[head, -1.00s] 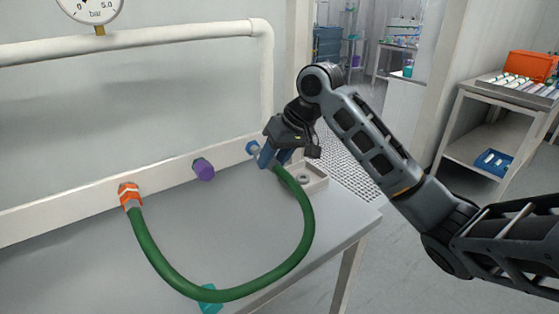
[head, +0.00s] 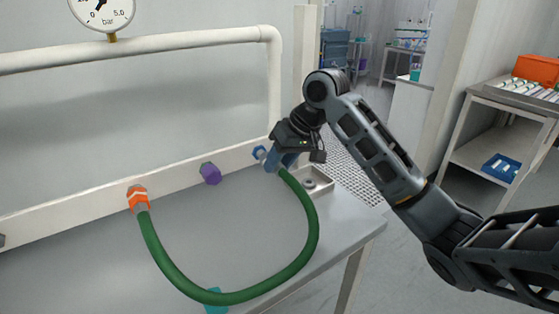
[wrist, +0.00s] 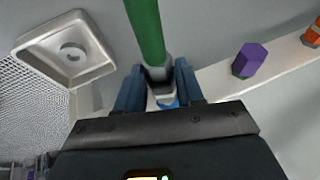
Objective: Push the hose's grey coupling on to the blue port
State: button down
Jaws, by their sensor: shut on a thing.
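The green hose (head: 232,297) loops over the grey bench, its left end joined to an orange fitting (head: 138,194) on the white rail. My gripper (head: 276,163) is shut on the grey coupling (wrist: 158,73) at the hose's other end. The coupling lies between the two blue fingers in the wrist view, and they hide it in the head view. The blue port (head: 260,153) is on the rail right beside my fingertips. In the wrist view the blue port (wrist: 168,102) shows just beyond the coupling, in line with it. I cannot tell whether they touch or how deep the coupling sits.
A purple hexagonal port (head: 210,173) sits on the rail between the orange fitting and the blue port. A pale square tray (head: 325,185) holding a grey ring stands at the bench's right corner. A teal piece (head: 215,299) lies under the hose. The bench inside the loop is clear.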

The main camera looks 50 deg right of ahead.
jog(key=shift+w+d+p, duration=0.15)
jog(key=shift+w+d, duration=0.05)
jog(key=shift+w, duration=0.35)
jog(key=shift+w+d+p, duration=0.15)
jog(key=shift+w, duration=0.4)
jog(key=c, duration=0.6)
grip_release()
jog(key=shift+v, duration=3.9)
